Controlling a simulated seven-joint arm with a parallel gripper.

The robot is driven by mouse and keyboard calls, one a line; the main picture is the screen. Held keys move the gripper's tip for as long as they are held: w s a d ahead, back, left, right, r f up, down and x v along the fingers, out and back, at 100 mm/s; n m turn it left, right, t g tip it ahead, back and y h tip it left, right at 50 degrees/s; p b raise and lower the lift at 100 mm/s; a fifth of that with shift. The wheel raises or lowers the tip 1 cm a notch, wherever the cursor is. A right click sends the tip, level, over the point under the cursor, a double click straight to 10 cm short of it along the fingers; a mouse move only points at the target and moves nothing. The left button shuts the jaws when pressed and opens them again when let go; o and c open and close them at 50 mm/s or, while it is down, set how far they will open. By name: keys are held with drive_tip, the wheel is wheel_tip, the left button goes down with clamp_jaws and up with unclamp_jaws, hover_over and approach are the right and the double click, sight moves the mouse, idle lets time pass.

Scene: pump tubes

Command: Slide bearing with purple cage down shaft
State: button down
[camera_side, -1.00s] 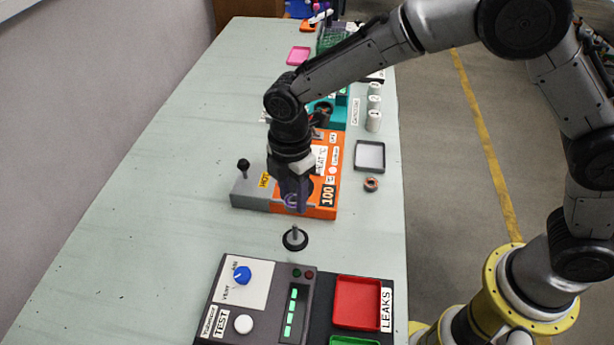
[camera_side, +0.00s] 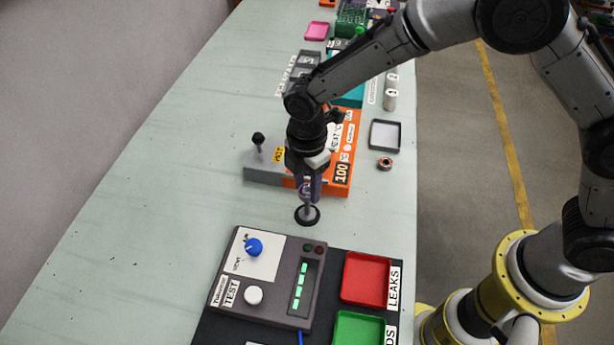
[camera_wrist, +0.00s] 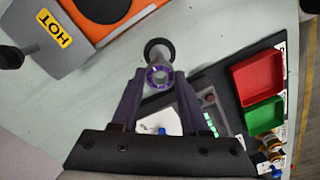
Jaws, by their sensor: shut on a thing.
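The bearing with the purple cage (camera_wrist: 159,77) is a small ring held between the fingertips of my gripper (camera_wrist: 158,80) in the wrist view. My gripper also shows in the side view (camera_side: 308,183), pointing down, with the bearing mostly hidden by the fingers. The shaft (camera_side: 308,208) is a short grey upright post on a round black base (camera_side: 306,216), directly below my fingers. In the wrist view the black base (camera_wrist: 155,47) shows just beyond the bearing, and the ring overlaps the shaft's end. I cannot tell whether the ring is around the shaft or just above it.
An orange and grey heater block (camera_side: 330,180) with a black knob (camera_side: 258,140) stands behind the shaft. A test console (camera_side: 270,275) and red (camera_side: 366,278) and green (camera_side: 358,330) trays stand in front. Another small bearing (camera_side: 385,163) lies at the right. The table left is clear.

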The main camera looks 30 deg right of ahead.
sight(307, 196)
drive_tip(key=shift+f, duration=0.45)
drive_tip(key=shift+f, duration=1.4)
idle(1.2)
drive_tip(key=shift+c, duration=1.7)
unclamp_jaws()
wheel_tip(307, 196, up, 14)
drive_tip(key=shift+f, duration=0.1)
